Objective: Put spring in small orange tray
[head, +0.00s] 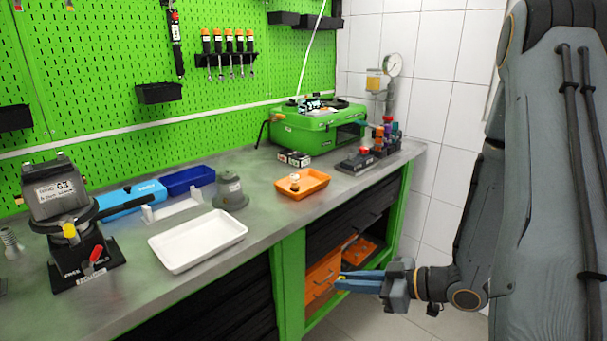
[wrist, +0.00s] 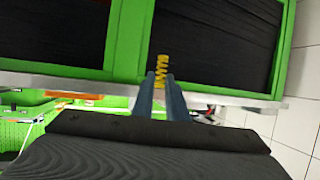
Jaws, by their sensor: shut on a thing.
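The yellow spring (wrist: 161,70) is held between the fingertips of my gripper (wrist: 162,82) in the wrist view. In the head view my gripper (head: 345,283) is in front of the bench, below the level of its top, with a small yellow bit of the spring (head: 341,278) showing at its tips. The small orange tray (head: 316,186) lies on the bench top, up and left of my gripper and apart from it.
The grey bench top's front edge (head: 276,231) lies between my gripper and the tray. A white tray (head: 184,262), a grey pump part (head: 230,193) and a green case (head: 305,132) stand on the bench. Orange bins (head: 322,276) sit below. A coil (head: 11,241) stands far left.

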